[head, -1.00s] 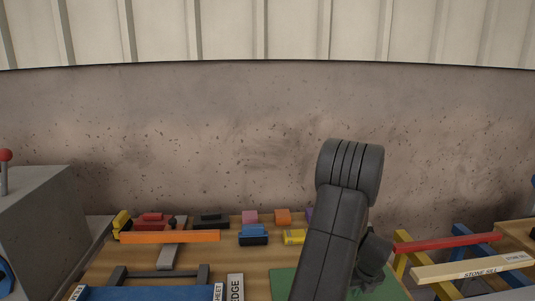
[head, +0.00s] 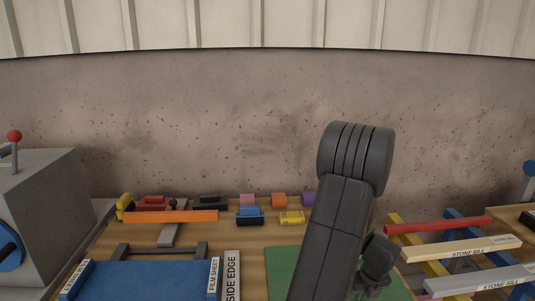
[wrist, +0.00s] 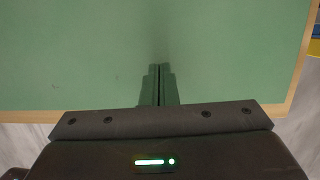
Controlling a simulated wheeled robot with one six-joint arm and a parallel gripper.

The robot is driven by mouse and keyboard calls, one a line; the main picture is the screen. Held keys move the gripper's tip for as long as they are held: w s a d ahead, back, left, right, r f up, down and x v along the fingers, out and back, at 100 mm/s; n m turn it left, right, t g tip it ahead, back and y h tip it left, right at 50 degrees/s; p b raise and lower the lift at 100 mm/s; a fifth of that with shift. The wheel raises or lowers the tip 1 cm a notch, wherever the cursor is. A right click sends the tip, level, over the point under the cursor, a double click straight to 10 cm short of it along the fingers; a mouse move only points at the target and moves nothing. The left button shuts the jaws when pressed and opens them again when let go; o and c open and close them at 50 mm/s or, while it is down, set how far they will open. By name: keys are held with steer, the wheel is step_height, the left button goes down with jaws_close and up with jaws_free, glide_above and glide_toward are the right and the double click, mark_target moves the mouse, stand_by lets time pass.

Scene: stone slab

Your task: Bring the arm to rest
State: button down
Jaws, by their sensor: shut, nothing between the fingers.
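My gripper (wrist: 158,68) shows in the wrist view with its two fingers together and nothing between them. It points at a bare green mat (wrist: 75,50). In the head view my dark arm rises over the right part of the wooden table and hides part of the green mat (head: 283,262). The fingers cannot be made out in the head view.
A blue panel labelled film sheet (head: 140,280) and a side edge strip (head: 232,275) lie left of the mat. Several coloured blocks and an orange bar (head: 170,216) lie behind. A grey machine (head: 50,205) stands left; stone sill bars (head: 462,248) lie right.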

steer(key=s, duration=0.1)
steer(key=s+b, duration=0.1)
steer(key=s, duration=0.3)
steer(key=shift+s+d, duration=0.15)
steer(key=shift+d, duration=0.15)
steer(key=v, duration=0.8)
steer(key=shift+a+r, duration=0.1)
steer(key=shift+r, duration=0.05)
